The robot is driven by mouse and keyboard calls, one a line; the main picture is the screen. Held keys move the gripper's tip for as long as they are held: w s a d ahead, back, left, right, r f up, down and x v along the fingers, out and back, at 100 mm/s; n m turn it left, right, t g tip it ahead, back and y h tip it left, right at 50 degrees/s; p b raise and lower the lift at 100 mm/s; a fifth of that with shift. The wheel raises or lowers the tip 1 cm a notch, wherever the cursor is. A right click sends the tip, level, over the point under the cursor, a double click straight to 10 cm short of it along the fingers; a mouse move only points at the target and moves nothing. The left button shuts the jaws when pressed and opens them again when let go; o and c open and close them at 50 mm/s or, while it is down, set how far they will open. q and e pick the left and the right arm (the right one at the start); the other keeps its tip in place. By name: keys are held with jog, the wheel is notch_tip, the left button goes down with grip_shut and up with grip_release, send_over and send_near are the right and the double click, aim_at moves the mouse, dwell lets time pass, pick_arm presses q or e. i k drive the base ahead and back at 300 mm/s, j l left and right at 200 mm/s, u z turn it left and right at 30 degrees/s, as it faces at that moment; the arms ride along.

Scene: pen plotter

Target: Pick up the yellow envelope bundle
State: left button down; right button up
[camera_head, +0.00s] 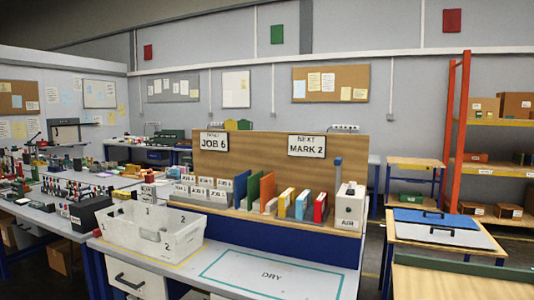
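A narrow yellow and white upright item (286,202), which may be the yellow envelope bundle, stands in a row on the wooden ledge of the bench. An orange panel (267,188) is on its left, and a blue and white item (304,205) and a red and white item (321,207) are on its right. It is too small to tell whether it is a bundle of envelopes. Neither of my grippers shows in the head view.
A white bin (150,243) with numbered sections stands at the bench's left. A white box (349,206) closes the row at the right. The outlined area marked DRY (290,273) is clear. An orange-framed shelf (459,130) and side table (440,245) stand right.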

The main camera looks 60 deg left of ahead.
aim_at(286, 199)
jog(key=u, duration=2.2)
jog(key=i+z, duration=0.2)
jog(key=i, duration=0.15)
